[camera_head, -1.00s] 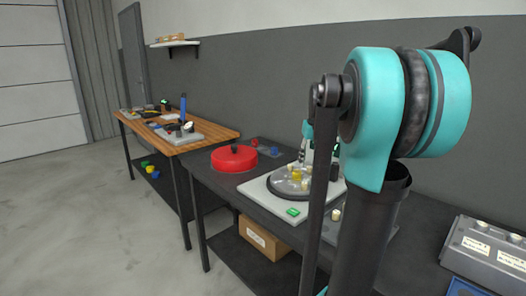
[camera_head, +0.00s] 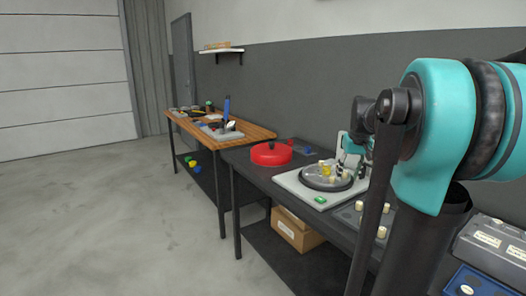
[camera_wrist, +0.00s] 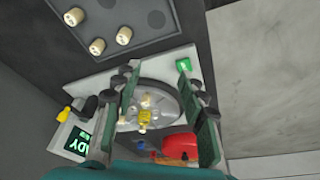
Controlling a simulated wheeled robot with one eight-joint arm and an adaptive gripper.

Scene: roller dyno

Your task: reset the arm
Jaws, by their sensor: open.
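My arm, teal and black, fills the right side of the head view. My gripper (camera_wrist: 162,80) shows in the wrist view with its two dark green fingers spread apart and nothing between them. Beyond the fingers is the roller dyno (camera_head: 287,183), a pale base with a dark round turntable (camera_head: 327,177) carrying small yellow and cream pieces. My arm hides part of the dyno in the head view.
A red round container (camera_head: 271,154) stands on the dark bench left of the dyno. A grey tray with cream pegs (camera_head: 381,232) lies at its near side. A wooden-topped table (camera_head: 257,133) with tools stands farther back. The floor at left is clear.

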